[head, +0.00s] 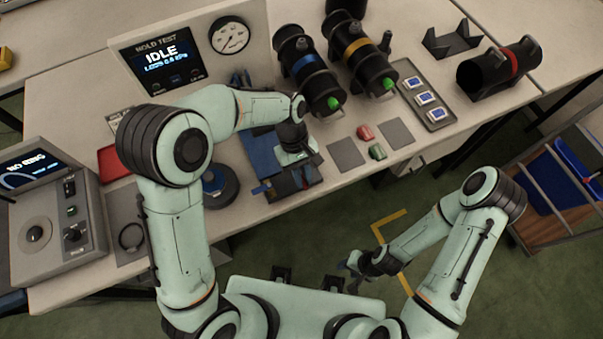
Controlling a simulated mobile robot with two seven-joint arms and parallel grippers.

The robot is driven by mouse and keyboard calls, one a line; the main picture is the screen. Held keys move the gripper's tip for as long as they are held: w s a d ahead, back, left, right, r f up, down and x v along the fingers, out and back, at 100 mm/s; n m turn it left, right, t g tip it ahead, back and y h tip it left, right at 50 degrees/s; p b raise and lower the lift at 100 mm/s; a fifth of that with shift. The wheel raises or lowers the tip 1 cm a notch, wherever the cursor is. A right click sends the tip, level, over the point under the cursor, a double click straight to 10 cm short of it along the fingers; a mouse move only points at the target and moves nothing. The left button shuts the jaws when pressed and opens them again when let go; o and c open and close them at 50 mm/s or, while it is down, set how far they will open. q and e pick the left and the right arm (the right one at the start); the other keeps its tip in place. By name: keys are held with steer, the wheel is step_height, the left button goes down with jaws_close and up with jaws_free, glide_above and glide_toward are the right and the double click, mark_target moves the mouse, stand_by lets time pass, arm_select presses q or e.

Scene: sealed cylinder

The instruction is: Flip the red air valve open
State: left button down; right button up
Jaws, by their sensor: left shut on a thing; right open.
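I cannot make out a red air valve for certain. A small red piece (365,132) lies on the table beside a small green piece (377,151), between two grey pads. My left gripper (300,178) points down over a dark fixture (283,195) near the table's front edge, left of these pieces. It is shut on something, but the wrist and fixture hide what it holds. My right gripper (350,264) is open, in front of the table over the green floor, apart from everything.
Black cylinders with a blue band (309,70) and a yellow band (360,52) lie at the back. A red-banded cylinder (500,68) lies right. A grey tray (436,118) holds several blue-white parts.

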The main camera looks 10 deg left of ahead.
stand_by(0.4)
arm_select(q)
steer(key=c, duration=1.1)
jaws_free()
steer(key=p+v, duration=0.2)
steer(key=v, duration=1.1)
steer(key=shift+r, duration=0.2)
arm_select(e)
steer(key=w+r, duration=0.2)
steer(key=shift+r, duration=0.3)
steer(key=shift+s, duration=0.15)
